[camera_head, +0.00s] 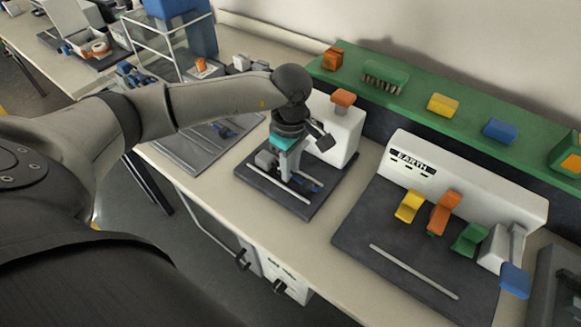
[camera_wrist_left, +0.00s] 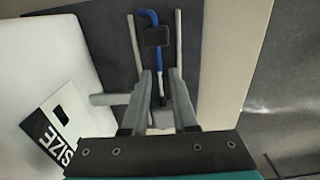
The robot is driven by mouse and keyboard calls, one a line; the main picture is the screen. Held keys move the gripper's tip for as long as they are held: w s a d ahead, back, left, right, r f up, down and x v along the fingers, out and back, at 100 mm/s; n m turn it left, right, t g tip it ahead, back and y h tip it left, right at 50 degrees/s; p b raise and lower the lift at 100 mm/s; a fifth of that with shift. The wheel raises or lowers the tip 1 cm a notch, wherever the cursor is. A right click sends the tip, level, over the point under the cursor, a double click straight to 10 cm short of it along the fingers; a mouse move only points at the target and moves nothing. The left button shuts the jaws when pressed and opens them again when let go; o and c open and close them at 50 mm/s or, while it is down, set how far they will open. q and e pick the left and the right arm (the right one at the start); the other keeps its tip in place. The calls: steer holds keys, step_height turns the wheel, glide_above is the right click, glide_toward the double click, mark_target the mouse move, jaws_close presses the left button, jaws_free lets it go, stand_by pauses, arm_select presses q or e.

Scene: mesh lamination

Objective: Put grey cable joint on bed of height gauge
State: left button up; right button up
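The height gauge (camera_head: 336,130) has a white body, an orange knob and a dark bed (camera_head: 318,208). In the left wrist view its body (camera_wrist_left: 60,65) carries a SIZE label. My left gripper (camera_head: 288,179) points down over the bed. Its fingers (camera_wrist_left: 161,73) stand apart with a visible gap. A small grey block (camera_head: 265,158), perhaps the grey cable joint, is on the bed left of the fingers. In the left wrist view a grey piece (camera_wrist_left: 163,118) shows between the fingers, partly hidden; I cannot tell whether they touch it. My right gripper is out of view.
A blue bent rod with a black block (camera_wrist_left: 157,37) lies between two pale rails on the bed. To the right stands the white EARTH fixture (camera_head: 465,199) with coloured levers. A green shelf (camera_head: 415,97) with coloured blocks runs behind. A grey tray (camera_head: 190,152) is left.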

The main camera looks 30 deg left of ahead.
arm_select(q)
step_height(320, 180, up, 11)
steer(key=p, duration=0.1)
stand_by(2.2)
